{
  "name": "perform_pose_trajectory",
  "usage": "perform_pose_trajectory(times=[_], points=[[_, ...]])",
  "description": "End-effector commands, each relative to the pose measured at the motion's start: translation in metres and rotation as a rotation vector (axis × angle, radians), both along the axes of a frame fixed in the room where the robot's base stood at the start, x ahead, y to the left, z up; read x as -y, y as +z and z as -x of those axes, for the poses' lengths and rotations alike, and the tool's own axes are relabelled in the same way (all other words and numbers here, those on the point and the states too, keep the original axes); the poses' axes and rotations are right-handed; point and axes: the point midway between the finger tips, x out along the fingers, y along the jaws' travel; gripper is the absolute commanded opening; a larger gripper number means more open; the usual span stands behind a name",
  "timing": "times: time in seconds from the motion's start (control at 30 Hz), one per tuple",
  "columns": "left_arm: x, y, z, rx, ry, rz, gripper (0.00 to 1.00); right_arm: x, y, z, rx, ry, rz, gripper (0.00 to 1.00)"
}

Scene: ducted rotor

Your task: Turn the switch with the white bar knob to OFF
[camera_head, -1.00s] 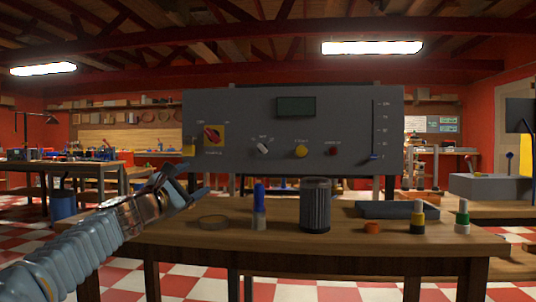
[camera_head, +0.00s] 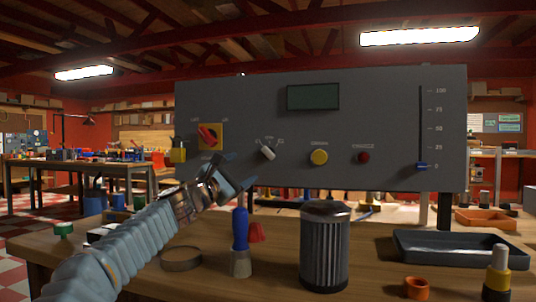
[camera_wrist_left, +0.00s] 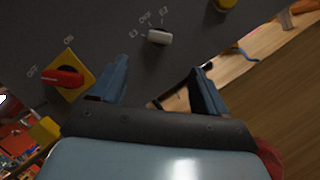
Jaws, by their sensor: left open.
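The white bar knob (camera_head: 267,153) sits on the grey control panel (camera_head: 400,110), right of the red rotary switch. Labels are printed in an arc around it. In the left wrist view the white knob (camera_wrist_left: 159,37) lies ahead of and between my fingers, and its labels include OFF at the top. My left gripper (camera_head: 237,172) is open and empty, below and left of the knob and apart from it. It also shows in the left wrist view (camera_wrist_left: 155,90). My right gripper is not in view.
The panel also holds a red switch on a yellow plate (camera_head: 209,136), a yellow button (camera_head: 319,157), a red button (camera_head: 363,157) and a slider (camera_head: 422,166). On the bench stand a blue-handled brush (camera_head: 240,235), a dark ribbed cylinder (camera_head: 325,248) and a black tray (camera_head: 460,249).

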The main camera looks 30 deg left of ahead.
Motion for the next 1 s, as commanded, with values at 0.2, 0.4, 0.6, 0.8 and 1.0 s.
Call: perform_pose_trajectory(times=[0.2, 0.4, 0.6, 0.8, 1.0], points=[[0.003, 0.022, -0.05, -0.002, -0.004, 0.005, 0.74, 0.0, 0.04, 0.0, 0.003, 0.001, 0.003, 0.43], [0.005, 0.032, -0.091, -0.002, -0.002, 0.003, 0.74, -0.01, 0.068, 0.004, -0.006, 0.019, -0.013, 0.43], [0.006, 0.035, -0.111, 0.0, 0.0, 0.001, 0.74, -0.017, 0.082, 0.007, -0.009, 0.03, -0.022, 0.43], [0.006, 0.033, -0.116, -0.001, 0.001, -0.001, 0.74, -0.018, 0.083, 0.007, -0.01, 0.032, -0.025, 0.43], [0.006, 0.032, -0.116, -0.001, 0.001, -0.001, 0.7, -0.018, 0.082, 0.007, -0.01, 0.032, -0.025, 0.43]])
